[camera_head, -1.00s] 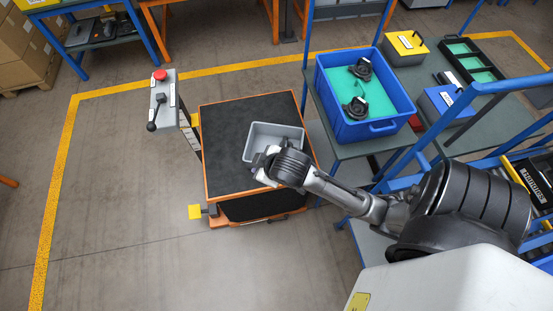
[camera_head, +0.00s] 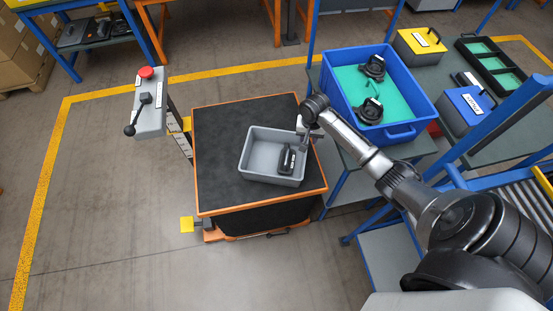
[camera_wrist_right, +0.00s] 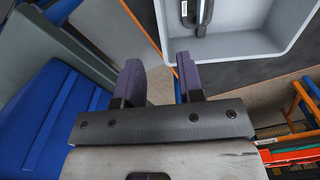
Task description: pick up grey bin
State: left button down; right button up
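The grey bin (camera_head: 259,160) sits on the black top of an orange-edged cart (camera_head: 219,125). A black handled item (camera_head: 287,161) lies inside it; the bin's wall also shows at the top right of the right wrist view (camera_wrist_right: 256,53). My right gripper (camera_head: 304,133) is at the bin's upper right corner in the head view and hides a bit of its rim. In the right wrist view its two fingers (camera_wrist_right: 159,72) stand apart with nothing between them, and the bin is beyond them. I cannot tell whether they touch the rim. My left gripper is not in view.
A blue crate (camera_head: 413,131) with black parts on a green base stands on the table right of the cart. Yellow-topped (camera_head: 421,40) and blue-topped (camera_head: 466,107) boxes stand beyond it. A control post with a red button (camera_head: 146,73) rises at the cart's left. Floor is clear at left.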

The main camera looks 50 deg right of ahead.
notch_tip(320, 180, down, 7)
jog(key=shift+f+b, duration=0.2)
jog(key=shift+b, duration=0.75)
jog(key=shift+f, duration=0.6)
notch_tip(320, 180, down, 4)
jog(key=shift+w+r+b, duration=0.1)
jog(key=shift+b, duration=0.8)
jog(key=shift+f, duration=0.7)
jog(key=shift+c, duration=0.4)
jog(key=c, duration=0.4)
grip_shut()
